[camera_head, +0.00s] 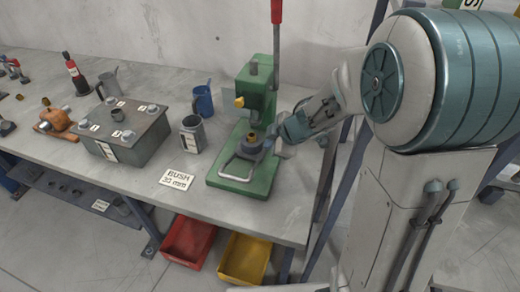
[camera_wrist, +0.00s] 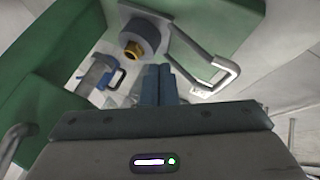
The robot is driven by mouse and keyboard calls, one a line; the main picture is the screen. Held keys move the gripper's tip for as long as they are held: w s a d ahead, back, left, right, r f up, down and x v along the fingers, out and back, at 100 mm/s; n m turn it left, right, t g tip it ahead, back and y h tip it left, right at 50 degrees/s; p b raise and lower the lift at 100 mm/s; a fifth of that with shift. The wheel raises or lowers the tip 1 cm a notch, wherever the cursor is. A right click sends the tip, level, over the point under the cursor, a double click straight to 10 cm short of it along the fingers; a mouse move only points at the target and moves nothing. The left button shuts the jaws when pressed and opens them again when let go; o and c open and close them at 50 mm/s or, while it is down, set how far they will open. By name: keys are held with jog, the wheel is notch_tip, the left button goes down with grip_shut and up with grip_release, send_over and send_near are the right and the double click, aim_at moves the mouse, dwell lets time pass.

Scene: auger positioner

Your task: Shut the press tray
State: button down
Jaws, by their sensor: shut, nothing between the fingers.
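The green press (camera_head: 258,115) stands on the bench and has a red-topped lever. Its grey press tray shows as a looped metal handle (camera_head: 236,172) projecting at the front, above the green base. A brass-coloured bush (camera_head: 252,137) sits in a dark round holder behind the handle. In the wrist view the handle (camera_wrist: 228,76) is right of my fingers and the bush (camera_wrist: 133,48) is up and left of them. My gripper (camera_head: 276,140) is at the right side of the press, close to the holder. Its fingers (camera_wrist: 160,72) are together and empty. Contact with the tray cannot be told.
A grey mug (camera_head: 190,134), a blue mug (camera_head: 203,101) and a grey box (camera_head: 125,135) stand left of the press. A bush label (camera_head: 177,180) lies in front. Bench around the label is clear.

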aim_at(250, 156)
jog(key=b+x, duration=0.4)
jog(key=x, duration=0.6)
jog(key=shift+s+a+f, duration=0.1)
jog(key=shift+f, duration=0.05)
